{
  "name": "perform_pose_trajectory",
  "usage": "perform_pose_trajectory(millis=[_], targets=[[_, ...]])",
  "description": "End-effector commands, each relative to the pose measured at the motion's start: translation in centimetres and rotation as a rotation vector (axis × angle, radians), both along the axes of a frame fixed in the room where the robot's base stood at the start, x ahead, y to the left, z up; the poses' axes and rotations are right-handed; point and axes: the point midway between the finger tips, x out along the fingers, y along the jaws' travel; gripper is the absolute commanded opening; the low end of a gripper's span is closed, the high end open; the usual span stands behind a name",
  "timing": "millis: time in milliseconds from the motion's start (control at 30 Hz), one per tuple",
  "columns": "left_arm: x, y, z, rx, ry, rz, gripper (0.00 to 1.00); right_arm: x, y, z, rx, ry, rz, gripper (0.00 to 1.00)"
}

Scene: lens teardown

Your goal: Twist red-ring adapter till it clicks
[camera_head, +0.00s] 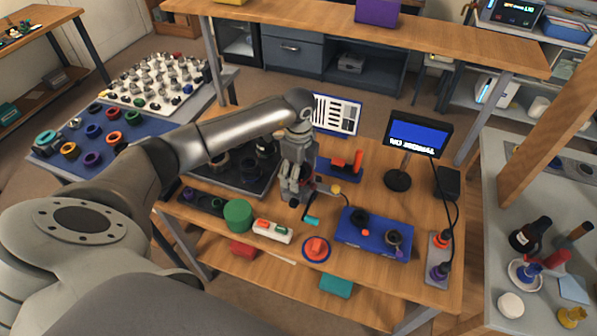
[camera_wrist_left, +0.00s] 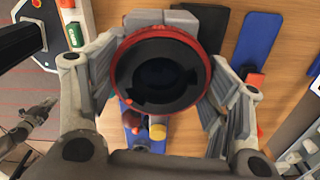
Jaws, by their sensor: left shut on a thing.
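My left gripper (camera_head: 292,190) points down over the middle of the wooden bench. In the left wrist view it is shut on the red-ring adapter (camera_wrist_left: 205,62), a dark round part with a red rim, gripped from both sides. The adapter's dark middle faces the wrist camera. In the head view the gripper mostly hides the adapter, and I cannot tell whether it touches anything beneath. A small grey jointed shape at the left of the wrist view looks like my right gripper (camera_wrist_left: 32,122); its fingers are too small to read.
A green cylinder (camera_head: 238,216), a white button box (camera_head: 272,231) and an orange-topped part (camera_head: 316,248) stand in front of my gripper. A blue fixture (camera_head: 372,236) is to the right. A small screen (camera_head: 418,133) and a chart (camera_head: 335,114) stand behind. A dark tray is left.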

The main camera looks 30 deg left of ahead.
Motion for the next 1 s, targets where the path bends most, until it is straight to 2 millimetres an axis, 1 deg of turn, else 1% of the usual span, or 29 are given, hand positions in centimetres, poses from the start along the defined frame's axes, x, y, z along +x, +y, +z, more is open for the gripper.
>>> perform_pose_trajectory(millis=[33,133,433,600,700,1000], targets=[[0.07,0.07,-0.09,0.001,-0.003,-0.036,0.46,0.00,0.01,-0.34,0.000,0.000,0.000,0.00],[0.05,0.06,0.00,0.001,-0.002,-0.082,0.46,0.00,0.00,-0.41,0.000,0.000,0.000,0.00],[0.04,0.03,0.00,0.000,-0.002,-0.103,0.46,0.00,-0.01,-0.47,0.000,0.000,0.000,0.00],[0.05,0.00,-0.11,0.001,-0.003,-0.246,0.46,0.00,-0.02,-1.19,0.000,0.000,0.000,0.00],[0.05,0.01,-0.02,0.001,-0.003,-0.302,0.46,-0.01,-0.02,-1.33,0.000,0.000,0.000,0.00],[0.02,0.01,0.04,0.000,-0.002,-0.319,0.46,0.01,-0.08,-1.31,-0.001,0.000,0.000,0.00]])
